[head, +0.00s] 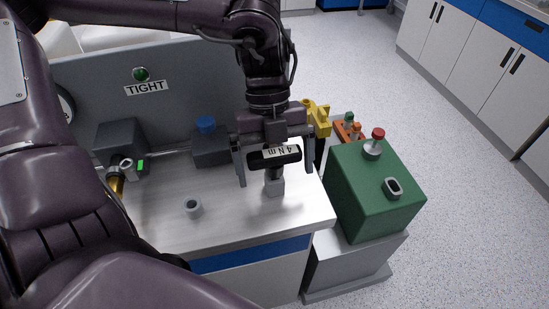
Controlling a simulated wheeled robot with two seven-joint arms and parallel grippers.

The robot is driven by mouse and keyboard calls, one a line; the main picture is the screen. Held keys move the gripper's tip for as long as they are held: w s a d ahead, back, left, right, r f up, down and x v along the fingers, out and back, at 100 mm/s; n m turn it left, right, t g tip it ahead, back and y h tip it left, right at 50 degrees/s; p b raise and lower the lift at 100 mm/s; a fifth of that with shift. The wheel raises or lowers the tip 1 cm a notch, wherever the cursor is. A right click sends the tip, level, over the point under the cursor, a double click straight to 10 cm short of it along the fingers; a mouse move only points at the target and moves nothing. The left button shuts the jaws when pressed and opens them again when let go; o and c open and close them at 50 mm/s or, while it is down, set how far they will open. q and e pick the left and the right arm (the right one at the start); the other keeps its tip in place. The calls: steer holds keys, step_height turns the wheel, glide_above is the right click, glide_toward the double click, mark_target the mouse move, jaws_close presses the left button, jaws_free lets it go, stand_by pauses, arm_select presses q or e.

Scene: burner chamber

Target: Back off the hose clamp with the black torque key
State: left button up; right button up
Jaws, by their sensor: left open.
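The black torque key (263,160), a T-shaped handle labelled "4 N m", stands upright with its lower end at a small grey holder (274,187) near the right end of the bench. My left gripper (275,178) is directly above it, pointing down. Its fingers are open, one on each side of the handle, with visible gaps. What looks like the hose clamp (128,167) is at the dark block on the left, by a brass-coloured hose end (117,185) and a green mark. Its details are too small to tell. My right gripper is not in view.
A grey panel (190,85) with a "TIGHT" sign and green lamp (140,74) stands behind. A blue-knobbed block (211,145), a grey cup (193,207) and a yellow fitting (318,117) are nearby. A green box (375,195) stands right. The bench front is mostly clear.

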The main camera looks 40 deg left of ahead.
arm_select(q)
steer(key=shift+c, duration=0.3)
steer(key=c, duration=0.9)
steer(key=shift+o, duration=0.2)
steer(key=shift+r, duration=0.15)
steer(key=shift+w+r, duration=0.1)
steer(key=shift+r, duration=0.45)
step_height(320, 180, up, 19)
steer(key=p, duration=0.2)
steer(key=shift+f+p, duration=0.15)
steer(key=shift+p, duration=0.2)
